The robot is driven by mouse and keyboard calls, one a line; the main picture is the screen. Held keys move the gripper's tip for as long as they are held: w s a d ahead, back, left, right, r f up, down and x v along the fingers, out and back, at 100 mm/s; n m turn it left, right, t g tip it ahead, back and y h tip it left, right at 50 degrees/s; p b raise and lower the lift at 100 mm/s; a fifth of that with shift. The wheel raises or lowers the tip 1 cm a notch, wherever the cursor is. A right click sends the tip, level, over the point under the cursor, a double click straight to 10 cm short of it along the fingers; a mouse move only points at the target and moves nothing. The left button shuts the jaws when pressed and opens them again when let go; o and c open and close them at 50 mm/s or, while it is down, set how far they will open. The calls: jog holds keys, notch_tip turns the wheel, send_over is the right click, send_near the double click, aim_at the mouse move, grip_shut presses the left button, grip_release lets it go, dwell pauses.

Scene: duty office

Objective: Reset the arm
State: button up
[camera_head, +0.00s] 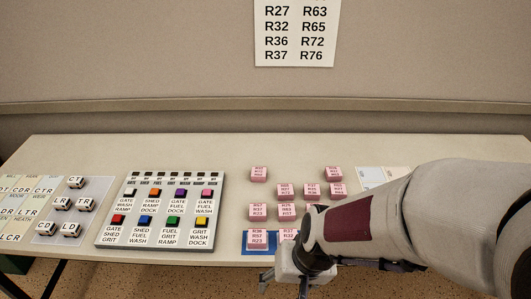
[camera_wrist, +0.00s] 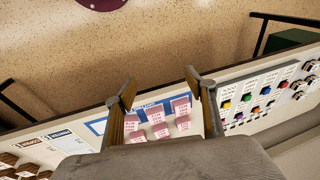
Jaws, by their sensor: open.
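My arm reaches in from the right in the head view, and my gripper (camera_head: 302,282) is at the front edge of the table, partly hidden by the arm. In the wrist view my gripper (camera_wrist: 160,90) is open, its two fingers apart with nothing held between them. Several pink labelled blocks (camera_head: 258,212) stand in rows on the table near the gripper. In the wrist view pink blocks (camera_wrist: 158,117) show beyond and between the fingers; I cannot tell how far below they are. A blue-edged mat (camera_head: 258,250) lies under the front blocks.
The table (camera_head: 240,150) holds a button panel (camera_head: 131,240) with coloured buttons left of the blocks. Further left are a tray (camera_head: 46,236) with lettered dice and labelled cards (camera_head: 20,205). A code sheet (camera_head: 297,35) hangs on the back wall. The table's back strip is clear.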

jog(key=s+d+r+t, duration=0.1)
jog(key=s+d+r, duration=0.1)
jog(key=d+r, duration=0.2)
jog(key=s+d+r+t+h, duration=0.1)
jog(key=s+d+r, duration=0.2)
jog(key=r, duration=0.4)
jog(key=s+d+r+t+h, duration=0.1)
jog(key=s+d+r, duration=0.2)
jog(key=d+r, duration=0.3)
jog(key=shift+r+t, duration=0.35)
jog(key=shift+t, duration=0.05)
